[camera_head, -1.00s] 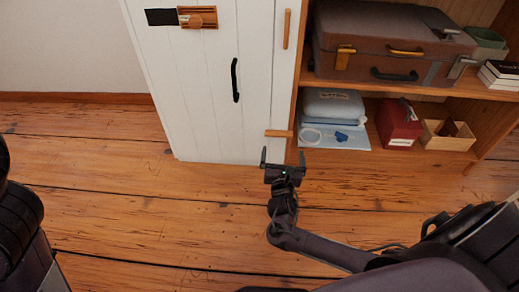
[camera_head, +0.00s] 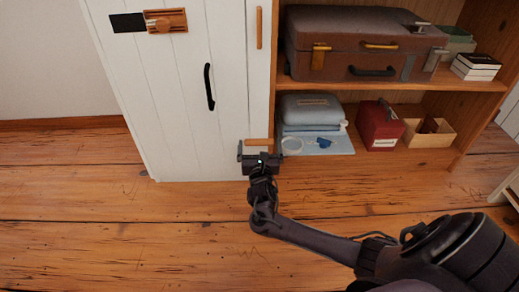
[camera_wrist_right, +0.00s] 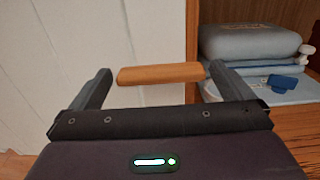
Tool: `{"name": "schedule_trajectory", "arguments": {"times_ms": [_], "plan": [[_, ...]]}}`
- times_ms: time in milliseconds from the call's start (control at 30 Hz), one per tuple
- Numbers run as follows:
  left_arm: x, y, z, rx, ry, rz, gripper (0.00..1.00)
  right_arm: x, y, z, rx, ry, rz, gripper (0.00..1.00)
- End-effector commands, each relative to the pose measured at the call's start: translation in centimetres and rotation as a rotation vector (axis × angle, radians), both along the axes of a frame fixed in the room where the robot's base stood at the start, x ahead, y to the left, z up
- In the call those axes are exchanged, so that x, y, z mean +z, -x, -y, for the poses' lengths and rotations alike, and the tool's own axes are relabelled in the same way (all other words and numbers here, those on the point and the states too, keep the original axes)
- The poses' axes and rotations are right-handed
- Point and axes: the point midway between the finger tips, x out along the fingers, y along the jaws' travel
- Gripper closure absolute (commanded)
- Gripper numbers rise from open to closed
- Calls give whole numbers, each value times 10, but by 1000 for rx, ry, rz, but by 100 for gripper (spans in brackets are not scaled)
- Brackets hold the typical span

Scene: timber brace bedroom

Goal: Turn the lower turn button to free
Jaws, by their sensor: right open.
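The lower turn button (camera_head: 259,142) is a small wooden bar lying level near the bottom right of the white cabinet door (camera_head: 190,90), by the door's right-hand seam. It also shows in the right wrist view (camera_wrist_right: 160,74). My right gripper (camera_head: 259,153) is open in front of it, and in the right wrist view its fingers (camera_wrist_right: 160,70) stand on either side of the bar's two ends. Whether they touch the bar I cannot tell. The upper turn button (camera_head: 260,27) is a similar bar, standing upright. My left gripper is not in view.
The plank floor (camera_head: 150,240) in front is clear.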

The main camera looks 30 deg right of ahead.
Motion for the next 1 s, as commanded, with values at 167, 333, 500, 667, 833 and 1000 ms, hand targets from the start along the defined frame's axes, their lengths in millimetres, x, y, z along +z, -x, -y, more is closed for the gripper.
{"name": "schedule_trajectory", "arguments": {"times_ms": [167,333,500,667,833,1000], "plan": [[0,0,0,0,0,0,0,0,0,0,0,0,0,8],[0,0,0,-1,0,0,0,0,0,0,0,-1,-1,30],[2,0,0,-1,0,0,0,0,1,0,0,-5,2,34],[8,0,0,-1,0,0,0,1,1,0,-1,-35,18,34],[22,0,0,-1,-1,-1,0,3,1,0,-1,-109,62,34],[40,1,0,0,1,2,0,4,2,0,-2,-225,132,34]]}}
